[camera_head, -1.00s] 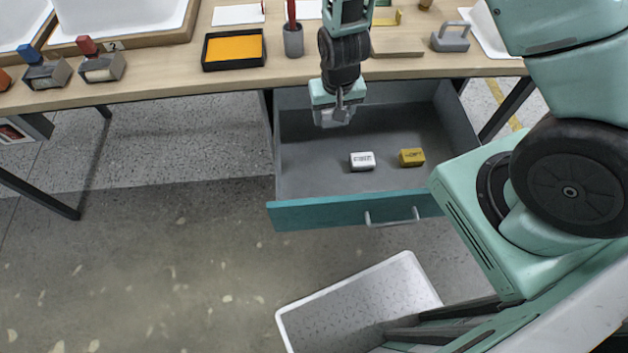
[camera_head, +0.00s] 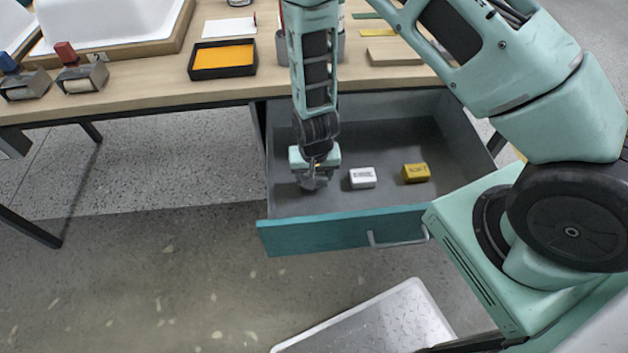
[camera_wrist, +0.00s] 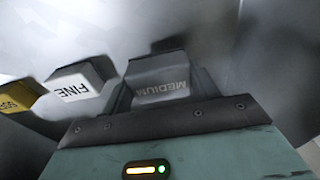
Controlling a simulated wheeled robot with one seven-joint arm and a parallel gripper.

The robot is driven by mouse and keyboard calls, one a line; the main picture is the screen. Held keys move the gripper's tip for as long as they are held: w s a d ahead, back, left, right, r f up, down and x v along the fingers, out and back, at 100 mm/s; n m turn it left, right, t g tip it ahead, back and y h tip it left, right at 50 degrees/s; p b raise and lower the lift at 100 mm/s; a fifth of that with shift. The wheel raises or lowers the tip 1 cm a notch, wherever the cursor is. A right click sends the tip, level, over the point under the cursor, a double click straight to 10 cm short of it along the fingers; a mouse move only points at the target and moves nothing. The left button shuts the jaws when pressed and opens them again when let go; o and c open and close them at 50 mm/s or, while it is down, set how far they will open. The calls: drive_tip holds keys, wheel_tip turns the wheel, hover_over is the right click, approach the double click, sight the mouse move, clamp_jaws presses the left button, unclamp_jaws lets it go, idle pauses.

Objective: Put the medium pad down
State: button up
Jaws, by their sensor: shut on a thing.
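The medium pad (camera_wrist: 160,92) is a grey block marked MEDIUM, seen in the wrist view between my fingers. My gripper (camera_head: 314,182) is shut on it, low inside the open drawer (camera_head: 340,235) and left of the other pads. In the head view the gripper mostly hides the medium pad. A white pad (camera_head: 362,178) marked FINE lies on the drawer floor just right of my gripper; it also shows in the wrist view (camera_wrist: 80,84). I cannot tell whether the medium pad touches the drawer floor.
A yellow pad (camera_head: 416,173) lies right of the white one. The drawer's back has clear floor.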

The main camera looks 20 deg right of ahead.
drive_tip(key=shift+f, duration=1.35)
